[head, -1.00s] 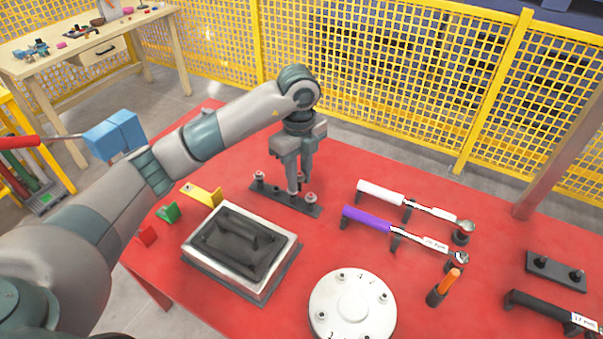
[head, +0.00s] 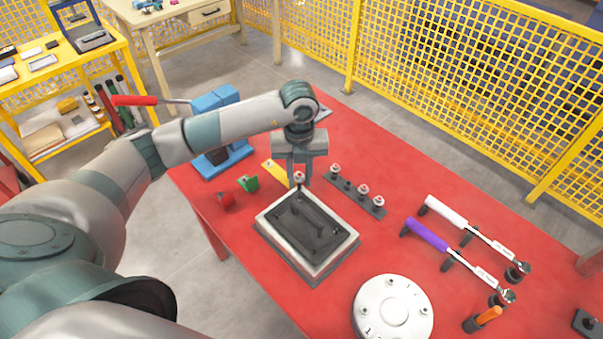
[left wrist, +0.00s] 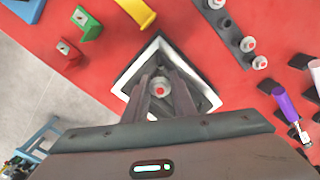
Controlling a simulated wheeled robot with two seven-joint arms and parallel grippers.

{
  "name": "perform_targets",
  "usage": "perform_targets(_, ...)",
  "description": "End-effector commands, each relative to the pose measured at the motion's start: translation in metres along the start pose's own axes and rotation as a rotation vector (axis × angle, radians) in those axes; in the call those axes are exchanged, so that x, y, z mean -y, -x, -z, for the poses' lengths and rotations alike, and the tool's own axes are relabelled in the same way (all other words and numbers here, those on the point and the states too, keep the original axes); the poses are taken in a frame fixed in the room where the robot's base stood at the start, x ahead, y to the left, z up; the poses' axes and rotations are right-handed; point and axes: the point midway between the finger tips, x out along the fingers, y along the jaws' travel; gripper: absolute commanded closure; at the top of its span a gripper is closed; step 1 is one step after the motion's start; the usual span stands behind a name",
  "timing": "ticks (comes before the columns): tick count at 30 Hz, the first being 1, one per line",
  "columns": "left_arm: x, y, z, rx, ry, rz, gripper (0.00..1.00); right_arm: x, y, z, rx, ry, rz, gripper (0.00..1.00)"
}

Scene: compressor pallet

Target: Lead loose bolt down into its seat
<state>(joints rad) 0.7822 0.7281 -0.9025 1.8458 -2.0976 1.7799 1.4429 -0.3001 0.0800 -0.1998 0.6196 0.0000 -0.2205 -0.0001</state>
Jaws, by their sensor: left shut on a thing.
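My left gripper (head: 299,180) is shut on a loose bolt (head: 299,177) with a pale, red-centred head. The bolt also shows between the fingers in the left wrist view (left wrist: 160,87). The gripper points down and holds the bolt over the far corner of a box with a pale rim and dark inside (head: 334,262). The bolt's lower end and any seat under it are too small or hidden to make out. A dark strip (head: 355,196) to the right of the gripper holds several similar bolts. My right gripper is not in view.
A white round cover (head: 393,312) with bolts lies at the front. Purple (head: 428,234) and white (head: 447,211) handled wrenches rest on the right. Yellow (head: 275,172), green (head: 248,183) and red (head: 226,200) blocks and a blue tool (head: 222,150) stand left of the gripper.

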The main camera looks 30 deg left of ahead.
Motion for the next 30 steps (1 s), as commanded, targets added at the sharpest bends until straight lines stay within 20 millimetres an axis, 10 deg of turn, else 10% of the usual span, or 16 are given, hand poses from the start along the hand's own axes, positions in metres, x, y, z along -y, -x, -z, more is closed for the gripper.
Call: perform_targets(30,0.0,-0.042,0.0,0.0,0.005,0.0,0.96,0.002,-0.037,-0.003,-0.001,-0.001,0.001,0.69)
